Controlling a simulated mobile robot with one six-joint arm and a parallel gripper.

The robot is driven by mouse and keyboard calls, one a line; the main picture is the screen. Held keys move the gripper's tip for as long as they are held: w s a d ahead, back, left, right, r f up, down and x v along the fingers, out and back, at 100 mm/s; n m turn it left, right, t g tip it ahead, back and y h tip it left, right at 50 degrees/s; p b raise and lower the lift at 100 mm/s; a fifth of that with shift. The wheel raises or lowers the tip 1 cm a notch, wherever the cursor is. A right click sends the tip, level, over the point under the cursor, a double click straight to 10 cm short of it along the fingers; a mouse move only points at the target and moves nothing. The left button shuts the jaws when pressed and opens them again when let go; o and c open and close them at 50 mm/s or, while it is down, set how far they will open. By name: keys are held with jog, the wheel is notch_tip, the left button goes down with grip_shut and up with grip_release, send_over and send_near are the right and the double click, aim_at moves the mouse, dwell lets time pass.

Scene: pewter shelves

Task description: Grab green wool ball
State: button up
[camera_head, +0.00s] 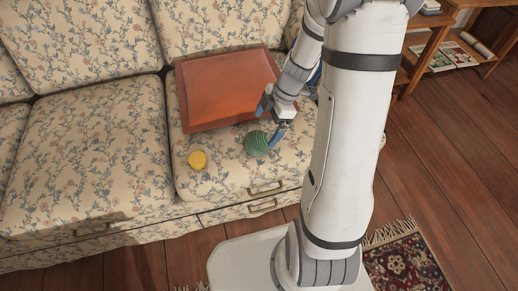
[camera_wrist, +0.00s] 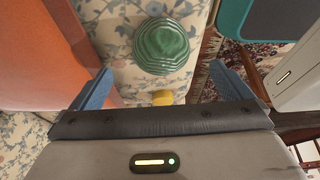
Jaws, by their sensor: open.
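The green wool ball (camera_head: 257,143) sits on the floral sofa seat (camera_head: 222,170), near its front. My gripper (camera_head: 272,118) is open and just above and beside the ball, on the ball's right and back side in the head view. In the wrist view the green ball (camera_wrist: 161,46) lies beyond the fingertips, roughly centred between the blue fingers of my gripper (camera_wrist: 162,78). Nothing is held between the fingers.
A yellow ball-like item (camera_head: 197,160) lies left of the green ball; it also shows in the wrist view (camera_wrist: 162,98). A patterned rug (camera_head: 405,268) and wooden shelf (camera_head: 428,50) are to the right.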

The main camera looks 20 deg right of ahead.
aim_at(262, 135)
jog(key=b+x, duration=0.3)
jog(key=x, duration=0.4)
jog(key=shift+s+f, duration=0.15)
jog(key=shift+f, duration=0.25)
jog(key=shift+c, duration=0.5)
jog(key=shift+r, duration=0.1)
jog(key=c, duration=1)
